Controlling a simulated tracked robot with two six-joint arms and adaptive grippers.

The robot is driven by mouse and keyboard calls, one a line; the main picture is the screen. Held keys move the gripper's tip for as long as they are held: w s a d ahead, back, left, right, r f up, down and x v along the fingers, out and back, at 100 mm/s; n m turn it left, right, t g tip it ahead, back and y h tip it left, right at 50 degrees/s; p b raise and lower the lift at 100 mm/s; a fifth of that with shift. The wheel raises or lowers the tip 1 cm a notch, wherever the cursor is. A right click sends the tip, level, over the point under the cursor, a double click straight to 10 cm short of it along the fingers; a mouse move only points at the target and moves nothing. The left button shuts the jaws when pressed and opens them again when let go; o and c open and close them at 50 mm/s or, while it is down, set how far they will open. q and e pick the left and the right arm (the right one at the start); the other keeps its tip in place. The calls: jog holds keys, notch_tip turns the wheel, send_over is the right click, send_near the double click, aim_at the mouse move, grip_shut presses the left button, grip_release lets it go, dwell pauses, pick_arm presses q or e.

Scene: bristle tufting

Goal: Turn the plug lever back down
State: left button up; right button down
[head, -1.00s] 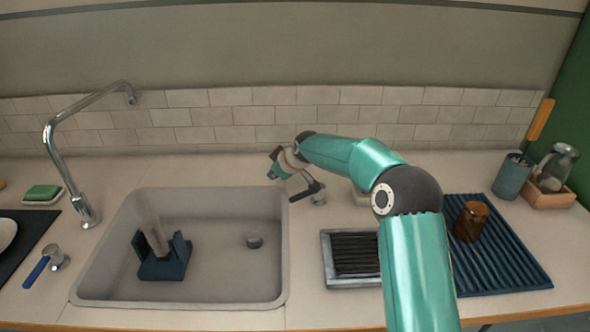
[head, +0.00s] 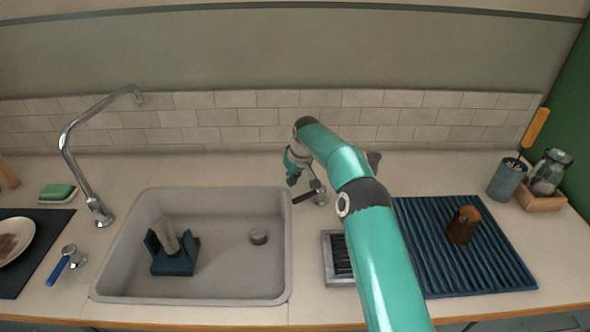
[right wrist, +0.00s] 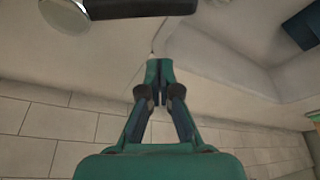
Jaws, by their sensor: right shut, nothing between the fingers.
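The plug lever (head: 304,197) has a dark handle on a round metal base. It stands on the counter just right of the sink, its handle pointing left toward the sink rim. In the right wrist view the dark handle (right wrist: 140,8) crosses the top of the picture. My right gripper (head: 291,182) is just behind and above the handle. In the right wrist view its fingertips (right wrist: 158,68) are together and empty, and a gap shows between them and the handle. The round drain plug (head: 259,237) is on the sink floor. My left gripper is out of view.
The sink (head: 225,285) holds a dark blue holder (head: 175,262) with a grey piece. A tall tap (head: 75,165) and a blue-handled lever (head: 58,270) are left. A ribbed mat (head: 480,270) with a brown cup (head: 463,225) lies right. My right arm covers part of the counter.

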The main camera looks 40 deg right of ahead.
aim_at(308, 195)
jog(key=shift+x, duration=0.9)
jog(key=shift+f, duration=0.15)
jog(key=shift+s, duration=0.95)
jog(key=shift+s+a, duration=0.1)
jog(key=shift+s, duration=0.9)
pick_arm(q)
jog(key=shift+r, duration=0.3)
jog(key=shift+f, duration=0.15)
pick_arm(e)
jog(key=shift+s, duration=0.1)
